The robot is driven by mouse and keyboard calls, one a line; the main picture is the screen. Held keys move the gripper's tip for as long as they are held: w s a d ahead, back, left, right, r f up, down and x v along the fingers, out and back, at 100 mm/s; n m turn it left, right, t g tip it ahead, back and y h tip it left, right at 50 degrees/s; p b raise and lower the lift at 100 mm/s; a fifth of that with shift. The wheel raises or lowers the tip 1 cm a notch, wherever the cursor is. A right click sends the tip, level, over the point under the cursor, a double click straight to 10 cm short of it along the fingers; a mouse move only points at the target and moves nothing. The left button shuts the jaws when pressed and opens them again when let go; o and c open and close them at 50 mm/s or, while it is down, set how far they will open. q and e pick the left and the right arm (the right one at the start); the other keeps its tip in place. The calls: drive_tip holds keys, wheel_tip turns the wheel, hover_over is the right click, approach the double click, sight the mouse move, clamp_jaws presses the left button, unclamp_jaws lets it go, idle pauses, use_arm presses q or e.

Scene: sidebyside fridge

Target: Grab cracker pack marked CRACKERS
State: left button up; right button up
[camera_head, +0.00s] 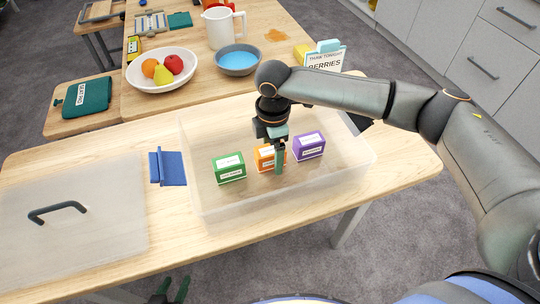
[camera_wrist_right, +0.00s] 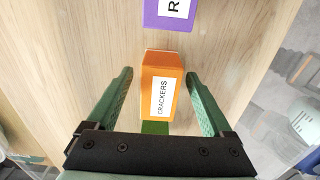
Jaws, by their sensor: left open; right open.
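The orange cracker pack marked CRACKERS (camera_wrist_right: 162,90) stands upright inside a clear plastic bin (camera_head: 345,178), between a green box (camera_head: 229,168) and a purple box (camera_head: 309,145). It also shows in the head view as an orange box (camera_head: 263,156), partly hidden by my right gripper. My right gripper (camera_wrist_right: 160,75) is open, pointing down, with one finger on each side of the pack. Gaps show between the fingers and the pack in the wrist view. My left gripper (camera_head: 173,289) is open and empty at the bottom of the head view, below the table's front edge.
A lid with a dark handle (camera_head: 75,215) lies left of the bin, with a blue stand (camera_head: 167,167) between them. Behind are a fruit bowl (camera_head: 160,76), a blue bowl (camera_head: 239,60), a white pitcher (camera_head: 221,27) and a BERRIES sign (camera_head: 325,61). The bin walls surround the boxes.

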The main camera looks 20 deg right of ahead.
clamp_jaws()
idle(0.6)
